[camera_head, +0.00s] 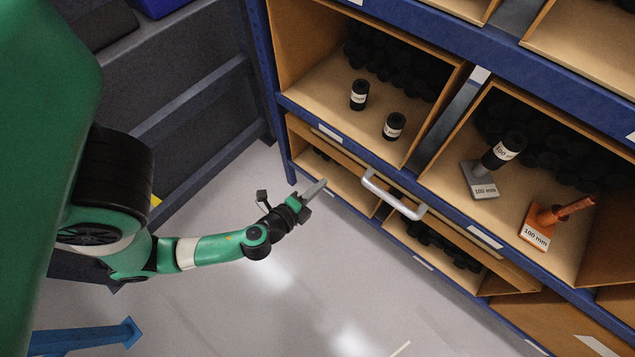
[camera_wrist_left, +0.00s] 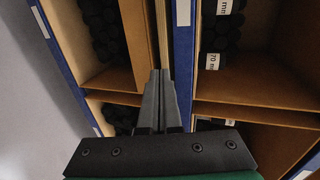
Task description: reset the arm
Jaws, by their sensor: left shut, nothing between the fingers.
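My left arm reaches in from the left in the head view. My left gripper (camera_head: 312,190) is shut and empty, with its fingertips in front of the lower compartments of the blue shelf rack (camera_head: 350,143). In the left wrist view the two fingers of my left gripper (camera_wrist_left: 160,76) lie together and point toward the rack's edge. I cannot tell whether the tips touch the rack. My right gripper does not show in either view.
A grey handle (camera_head: 392,197) sticks out from the rack. Black cylinders (camera_head: 359,95), a grey stand (camera_head: 480,180) and an orange stand (camera_head: 537,234) are in the upper compartments. A blue-edged dark frame (camera_head: 190,105) stands behind the arm.

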